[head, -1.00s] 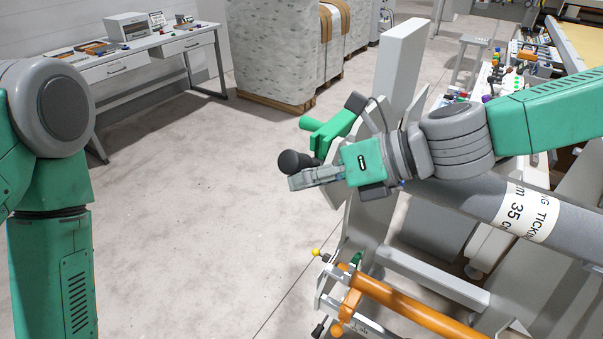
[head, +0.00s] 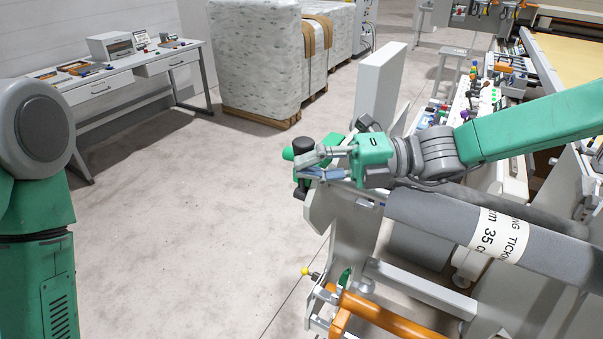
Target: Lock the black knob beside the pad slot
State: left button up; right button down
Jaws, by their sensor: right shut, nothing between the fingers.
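The black knob (head: 303,144) is at the left end of the roll stand, beside a green handle (head: 288,153) partly hidden by my gripper. My right gripper (head: 309,165) is shut with nothing between its fingers. Its fingertips overlap the knob in the picture, just below its dark top; I cannot tell if they touch it. A dark piece shows below the fingers, and I cannot tell if it belongs to the knob. I cannot make out the pad slot. Only my left arm's upper part shows at the left edge; its gripper is out of view.
A grey labelled roll (head: 470,228) lies to the right below my right arm. An upright grey plate (head: 380,85) stands behind the gripper. An orange bar (head: 385,315) and a yellow ball knob (head: 304,271) are lower down. The floor to the left is clear.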

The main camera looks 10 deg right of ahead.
jog(key=shift+w+d+r+m+y, duration=0.25)
jog(key=shift+w+m+y, duration=0.15)
jog(key=shift+m, duration=0.1)
pick_arm(q)
jog(key=shift+s, duration=0.1)
dwell(0.3)
